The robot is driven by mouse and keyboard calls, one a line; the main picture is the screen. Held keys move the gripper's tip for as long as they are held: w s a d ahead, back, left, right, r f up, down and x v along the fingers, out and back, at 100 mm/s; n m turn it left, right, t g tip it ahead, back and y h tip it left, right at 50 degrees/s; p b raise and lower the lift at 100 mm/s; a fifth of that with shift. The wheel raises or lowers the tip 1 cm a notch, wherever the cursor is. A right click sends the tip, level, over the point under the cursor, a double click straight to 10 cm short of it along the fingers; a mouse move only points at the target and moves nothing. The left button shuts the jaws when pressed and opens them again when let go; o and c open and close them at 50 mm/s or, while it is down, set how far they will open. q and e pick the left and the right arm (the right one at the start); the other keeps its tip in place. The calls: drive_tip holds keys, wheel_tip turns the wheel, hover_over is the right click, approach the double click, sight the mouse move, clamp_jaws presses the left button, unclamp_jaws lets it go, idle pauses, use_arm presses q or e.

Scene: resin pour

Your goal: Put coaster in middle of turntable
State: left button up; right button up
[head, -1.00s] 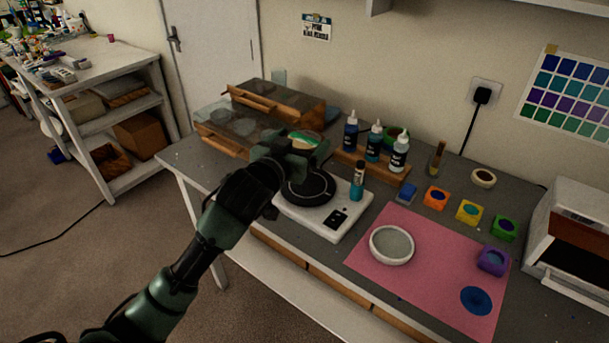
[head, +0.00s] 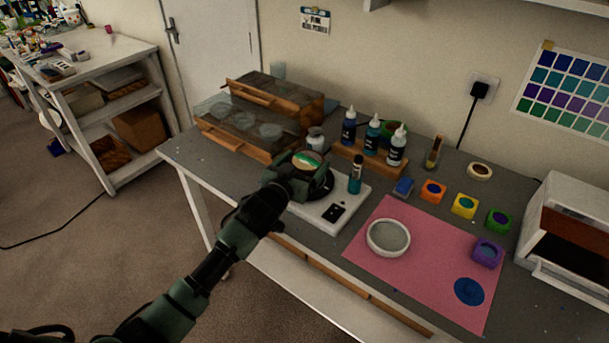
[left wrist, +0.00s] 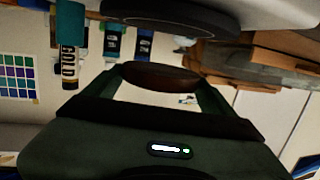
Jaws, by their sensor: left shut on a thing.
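The coaster (head: 306,161) is a round disc with a cream and green top. My left gripper (head: 305,168) is shut on it and holds it over the black round turntable (head: 325,190). In the left wrist view the coaster (left wrist: 160,77) shows edge-on as a brown disc between the fingers. The turntable (left wrist: 165,15) shows at the top of that view, with a visible gap from the coaster. In the head view the gripper and coaster hide much of the turntable. My right gripper is not in view.
The turntable stands on a white base (head: 312,213). A teal bottle (head: 355,175) stands close on its right, and a small jar (head: 316,139) behind. Dropper bottles stand in a wooden rack (head: 376,165). A white dish (head: 388,255) sits on a pink mat (head: 425,275).

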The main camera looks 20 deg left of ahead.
use_arm(q)
drive_tip(key=shift+f, duration=2.2)
drive_tip(key=o, duration=1.2)
drive_tip(key=shift+f, duration=0.15)
drive_tip(key=shift+o, duration=0.2)
drive_tip(key=shift+r, duration=0.2)
drive_tip(key=shift+s, duration=0.3)
drive_tip(key=b+v, duration=0.1)
drive_tip(key=v, duration=1)
drive_tip(key=shift+s, duration=0.25)
